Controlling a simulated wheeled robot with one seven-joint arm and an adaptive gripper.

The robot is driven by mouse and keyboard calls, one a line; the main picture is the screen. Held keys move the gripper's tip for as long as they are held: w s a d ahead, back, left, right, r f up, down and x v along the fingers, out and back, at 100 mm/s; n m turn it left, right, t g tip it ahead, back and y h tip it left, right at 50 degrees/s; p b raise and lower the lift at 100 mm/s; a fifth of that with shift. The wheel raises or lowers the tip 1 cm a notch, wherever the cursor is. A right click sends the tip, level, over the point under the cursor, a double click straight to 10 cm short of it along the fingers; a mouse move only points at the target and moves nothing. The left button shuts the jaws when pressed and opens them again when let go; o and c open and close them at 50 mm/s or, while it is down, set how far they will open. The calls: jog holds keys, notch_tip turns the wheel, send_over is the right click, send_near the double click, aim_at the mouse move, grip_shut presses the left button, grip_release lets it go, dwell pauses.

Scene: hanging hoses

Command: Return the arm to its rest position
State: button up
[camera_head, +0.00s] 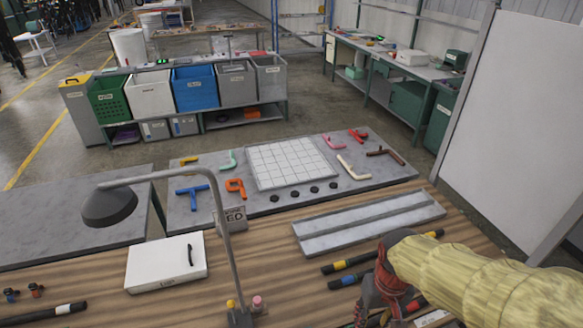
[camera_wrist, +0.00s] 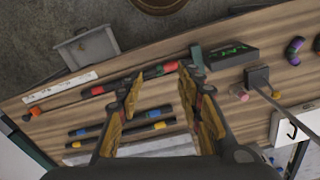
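My gripper (camera_head: 385,300) is at the lower right of the head view, over the wooden table, at the end of my yellow-sleeved arm. In the wrist view my gripper (camera_wrist: 160,80) has its two yellow-padded fingers spread apart. No object is visibly held between them. A black hose with red bands (camera_wrist: 155,72) lies on the table beyond the fingertips, partly hidden by them. Black hoses with blue and yellow bands (camera_wrist: 85,131) lie beside the left finger and pass behind it. In the head view a yellow-banded hose (camera_head: 348,264) lies left of my gripper.
A lamp (camera_head: 110,205) with a tall curved pole rises from the table. A white box (camera_head: 165,264) and a grey channelled tray (camera_head: 370,222) lie on the table. A white panel (camera_head: 515,120) stands at the right. A dark box (camera_wrist: 232,53) sits right of the fingers.

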jog(key=s+r+t+b, duration=0.4)
jog(key=r+t+b, duration=0.1)
jog(key=r+b, duration=0.2)
jog(key=shift+s+r+t, duration=0.2)
jog(key=shift+r+t, duration=0.1)
jog(key=shift+r, duration=0.5)
